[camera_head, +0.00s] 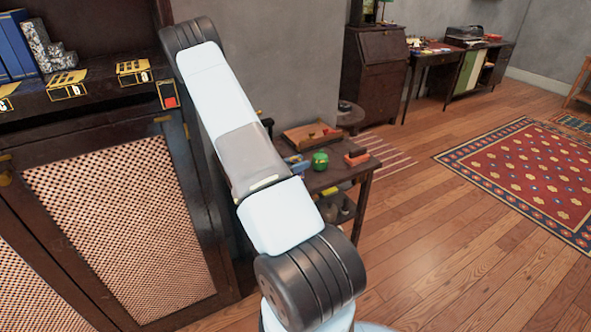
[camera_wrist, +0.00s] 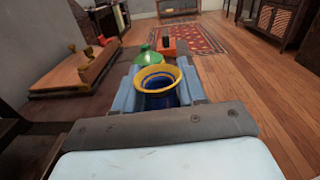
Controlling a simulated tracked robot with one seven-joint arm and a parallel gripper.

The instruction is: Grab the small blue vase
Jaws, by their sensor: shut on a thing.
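The small blue vase (camera_wrist: 158,96) with a yellow rim shows in the wrist view, upright between the two fingers. My gripper (camera_wrist: 158,92) is shut on it, with a light blue-grey finger on each side. Only the vase's mouth and upper part show; its lower part is hidden by my gripper. In the head view my arm hides the vase, and I cannot make out the gripper clearly there.
A small dark table (camera_head: 341,173) carries a green round pot (camera_head: 320,160), a red-orange block (camera_head: 356,158) and a wooden tray (camera_head: 312,135). A tall cabinet (camera_head: 115,222) stands at left. Open wooden floor (camera_head: 455,240) and a red patterned rug (camera_head: 530,185) lie right.

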